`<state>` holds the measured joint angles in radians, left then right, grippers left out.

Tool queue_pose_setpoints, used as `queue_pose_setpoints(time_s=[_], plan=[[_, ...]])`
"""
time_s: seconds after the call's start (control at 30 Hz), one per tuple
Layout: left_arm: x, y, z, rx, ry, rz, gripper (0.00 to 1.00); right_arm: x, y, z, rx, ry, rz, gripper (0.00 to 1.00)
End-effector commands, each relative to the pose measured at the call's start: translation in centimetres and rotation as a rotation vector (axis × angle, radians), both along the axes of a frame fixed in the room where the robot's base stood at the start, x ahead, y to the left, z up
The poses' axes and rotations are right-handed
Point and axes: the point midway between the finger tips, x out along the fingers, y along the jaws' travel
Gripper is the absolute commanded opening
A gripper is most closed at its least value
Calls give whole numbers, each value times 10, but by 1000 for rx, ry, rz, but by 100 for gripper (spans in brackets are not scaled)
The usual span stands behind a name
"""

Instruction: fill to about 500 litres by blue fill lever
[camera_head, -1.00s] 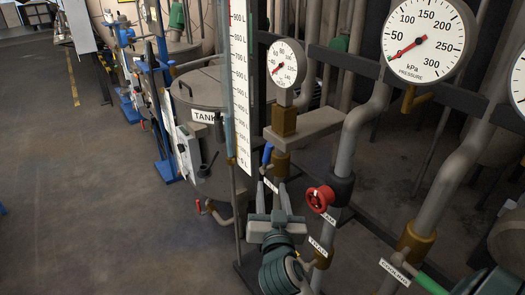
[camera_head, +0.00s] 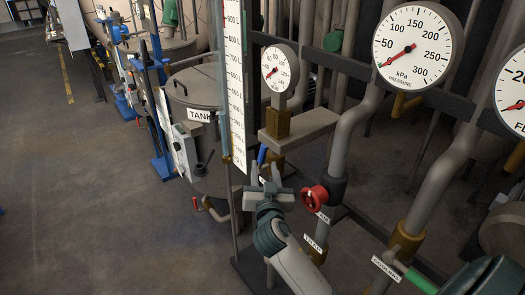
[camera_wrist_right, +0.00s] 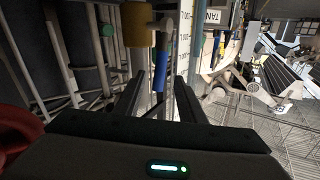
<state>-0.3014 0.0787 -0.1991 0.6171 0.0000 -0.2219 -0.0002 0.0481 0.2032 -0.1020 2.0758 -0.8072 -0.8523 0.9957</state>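The blue fill lever (camera_head: 262,155) hangs on the pipework below a brass fitting, just right of the tall white litre scale (camera_head: 236,85). In the right wrist view the blue lever (camera_wrist_right: 160,65) points down, in line with the gap between the fingers. My right gripper (camera_head: 265,172) is open just below the lever; its fingers (camera_wrist_right: 158,97) stand apart with nothing clearly gripped. Whether they touch the lever cannot be told. The scale's marks run up past 900 L; the liquid level cannot be read. The tank (camera_head: 200,90) stands behind the scale. My left gripper is not in view.
A red handwheel (camera_head: 314,198) is close to the right of my gripper. A pressure gauge (camera_head: 412,45) and a smaller gauge (camera_head: 280,68) sit on pipes above. A green-handled cooling valve (camera_head: 420,281) is lower right. Open floor (camera_head: 90,190) lies left.

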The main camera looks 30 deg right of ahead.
Motion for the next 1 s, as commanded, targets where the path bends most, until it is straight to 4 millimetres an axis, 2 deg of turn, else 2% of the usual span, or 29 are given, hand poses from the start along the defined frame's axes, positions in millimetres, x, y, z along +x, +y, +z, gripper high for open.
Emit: queue_pose_setpoints(time_s=[0.2,0.4,0.6,0.9,0.93,1.0], plan=[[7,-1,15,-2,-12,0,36,36,-19,3,-3,1,0,36],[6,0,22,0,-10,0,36,59,-31,2,-2,0,1,36],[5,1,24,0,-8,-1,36,69,-37,0,0,1,0,36],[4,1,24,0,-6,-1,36,70,-37,-1,0,1,1,36],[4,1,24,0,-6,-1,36,70,-37,0,0,1,1,34],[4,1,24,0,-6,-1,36,70,-37,0,0,1,1,17]])
